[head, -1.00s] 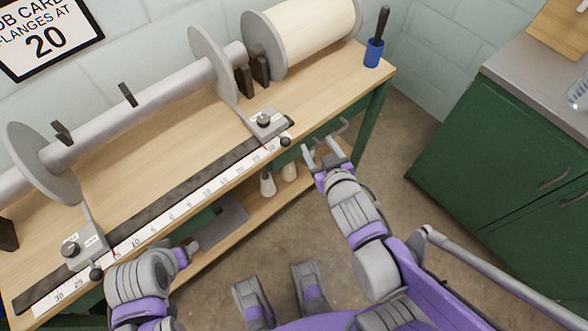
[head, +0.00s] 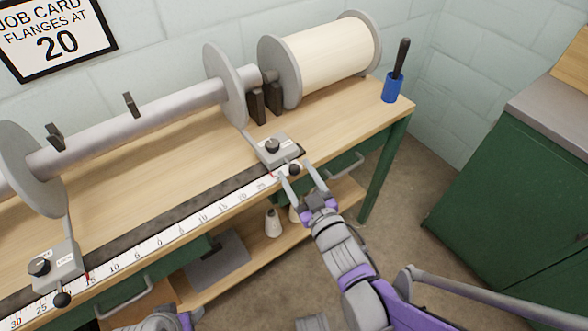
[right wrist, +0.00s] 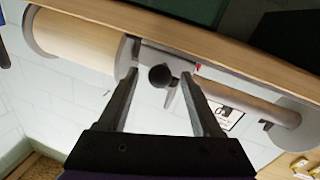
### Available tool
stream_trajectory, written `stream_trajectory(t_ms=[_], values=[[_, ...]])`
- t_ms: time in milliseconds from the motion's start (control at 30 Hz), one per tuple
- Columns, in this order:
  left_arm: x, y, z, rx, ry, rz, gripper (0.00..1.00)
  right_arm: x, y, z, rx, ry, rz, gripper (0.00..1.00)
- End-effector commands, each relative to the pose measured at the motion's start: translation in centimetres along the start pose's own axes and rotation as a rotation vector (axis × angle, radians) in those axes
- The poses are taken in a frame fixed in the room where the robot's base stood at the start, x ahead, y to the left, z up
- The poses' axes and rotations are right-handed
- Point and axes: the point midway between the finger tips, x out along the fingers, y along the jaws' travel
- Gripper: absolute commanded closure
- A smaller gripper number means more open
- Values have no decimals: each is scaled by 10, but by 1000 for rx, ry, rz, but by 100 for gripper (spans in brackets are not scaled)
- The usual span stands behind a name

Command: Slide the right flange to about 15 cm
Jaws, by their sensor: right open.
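The right flange (head: 222,86) is a grey disc on the long beam tube. It is joined to a grey slide block (head: 273,149) at the right end of the ruler (head: 160,243). The block's red pointer is just right of the 25 mark. A dark round knob (head: 295,169) sticks out at its front. My right gripper (head: 294,173) is open, one finger on each side of the knob; the knob (right wrist: 160,76) also shows between the fingers in the right wrist view. Only part of my left wrist shows at the bottom edge; its fingers are unclear.
The left flange (head: 32,168) has its own slide block (head: 57,268), its pointer near 15. A job card (head: 55,38) reads "flanges at 20". A green cabinet (head: 510,190) is at right.

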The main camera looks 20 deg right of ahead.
Motion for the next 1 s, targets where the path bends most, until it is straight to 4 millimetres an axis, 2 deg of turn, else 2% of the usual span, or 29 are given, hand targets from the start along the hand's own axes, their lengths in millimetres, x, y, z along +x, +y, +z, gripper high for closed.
stream_trajectory(t_ms=[200,467,567,833,867,1000], values=[[3,0,1,0,-1,0,34,17,0,0,0,-1,0,34],[3,0,1,0,-1,0,34,18,0,0,0,-1,1,34],[3,0,1,0,-1,0,34,18,0,0,0,-1,1,48],[3,0,1,0,-1,0,34,18,0,0,0,-1,1,97],[3,0,1,0,-1,0,34,18,0,0,0,-1,1,100],[3,0,1,0,-1,0,34,18,0,0,0,-1,1,100]])
